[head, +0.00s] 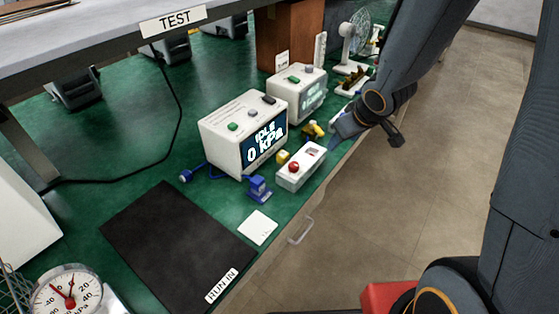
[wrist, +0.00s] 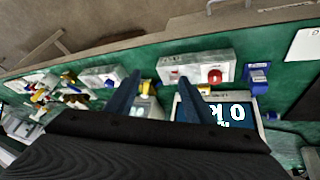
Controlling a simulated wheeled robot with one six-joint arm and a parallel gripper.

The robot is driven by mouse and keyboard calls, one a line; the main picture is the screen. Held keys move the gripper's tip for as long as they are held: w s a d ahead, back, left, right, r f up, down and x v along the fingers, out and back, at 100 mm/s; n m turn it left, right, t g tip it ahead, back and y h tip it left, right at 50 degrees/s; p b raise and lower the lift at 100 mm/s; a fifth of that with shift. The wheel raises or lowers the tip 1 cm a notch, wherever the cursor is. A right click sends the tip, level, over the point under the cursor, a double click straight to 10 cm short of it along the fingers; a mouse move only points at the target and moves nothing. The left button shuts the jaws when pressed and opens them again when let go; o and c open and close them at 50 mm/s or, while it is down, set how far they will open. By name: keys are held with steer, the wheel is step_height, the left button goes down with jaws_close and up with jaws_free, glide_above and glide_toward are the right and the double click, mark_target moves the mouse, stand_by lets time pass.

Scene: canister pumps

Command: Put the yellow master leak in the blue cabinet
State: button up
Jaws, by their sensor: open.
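Two yellow items show in the head view: a small yellow block (head: 283,157) in front of the IDLE display box, and a yellow fitting (head: 314,129) with dark parts just beyond the white box with a red knob. I cannot tell for sure which is the master leak. My gripper (head: 346,126) is above the bench's front edge, right of the yellow fitting. In the wrist view my gripper (wrist: 158,82) has its two fingers apart, with nothing clearly held between them. A yellow patch (wrist: 203,89) shows beside one finger. No blue cabinet is seen.
A fan (head: 355,35) stands farther back. The black RUN IN mat (head: 175,240) is clear. A drawer handle (head: 301,231) juts from the front.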

steer(key=w+a+f+n+y, duration=0.3)
steer(key=a, duration=0.3)
steer(key=n+y, duration=0.2)
glide_toward(286, 155)
steer(key=shift+g, duration=0.4)
steer(key=p+x, duration=0.1)
steer(key=x, duration=0.4)
steer(key=shift+w+f, duration=0.1)
steer(key=shift+f, duration=0.15)
steer(key=shift+p+x, duration=1)
steer(key=shift+x, duration=2.2)
steer(key=shift+w+a+r, duration=0.15)
steer(key=shift+r, duration=0.1)
jaws_close()
